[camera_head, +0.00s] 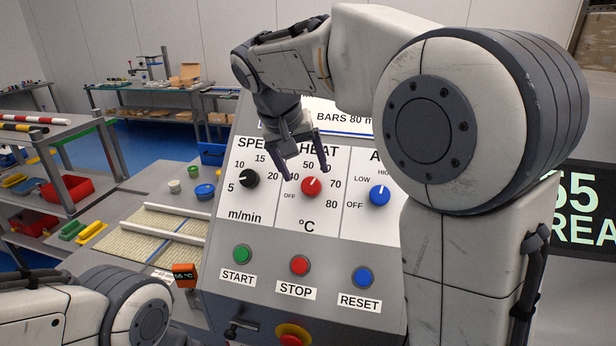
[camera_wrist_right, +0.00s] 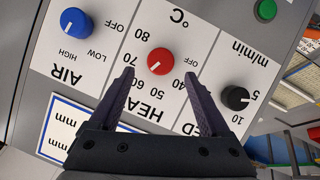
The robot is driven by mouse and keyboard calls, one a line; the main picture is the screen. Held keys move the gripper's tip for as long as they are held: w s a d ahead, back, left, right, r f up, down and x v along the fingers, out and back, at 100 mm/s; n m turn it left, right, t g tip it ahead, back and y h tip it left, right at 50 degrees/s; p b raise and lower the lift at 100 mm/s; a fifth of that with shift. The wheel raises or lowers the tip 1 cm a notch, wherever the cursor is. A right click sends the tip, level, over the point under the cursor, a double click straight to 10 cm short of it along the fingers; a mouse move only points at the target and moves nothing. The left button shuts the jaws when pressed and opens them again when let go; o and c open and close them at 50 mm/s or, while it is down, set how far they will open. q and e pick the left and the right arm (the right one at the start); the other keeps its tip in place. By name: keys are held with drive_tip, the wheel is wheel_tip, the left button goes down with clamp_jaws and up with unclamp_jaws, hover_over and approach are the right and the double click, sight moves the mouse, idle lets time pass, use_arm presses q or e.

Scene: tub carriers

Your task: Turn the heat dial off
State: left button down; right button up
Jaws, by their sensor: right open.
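The red heat dial (camera_head: 311,187) is on the sloped white panel, under the word HEAT. Its white line points up and right in the head view, between 60 and 70 on the scale. OFF is printed at its lower left. In the right wrist view the dial (camera_wrist_right: 160,62) appears upside down with its scale. My right gripper (camera_head: 305,173) is open, with one fingertip on each side of the dial and none seen touching it. In the right wrist view the open fingers (camera_wrist_right: 159,73) flank the dial's lower edge. My left gripper is out of view.
The black speed dial (camera_head: 249,178) and blue air dial (camera_head: 380,194) sit close on either side. Green START (camera_head: 242,254), red STOP (camera_head: 300,265) and blue RESET (camera_head: 363,277) buttons are below. A small orange temperature display (camera_head: 185,275) stands at the panel's left edge.

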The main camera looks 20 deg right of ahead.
sight(309, 183)
drive_tip(key=shift+p+x, duration=0.4)
drive_tip(key=shift+x, duration=2)
drive_tip(key=shift+c, duration=0.3)
clamp_jaws()
drive_tip(key=shift+a, duration=0.1)
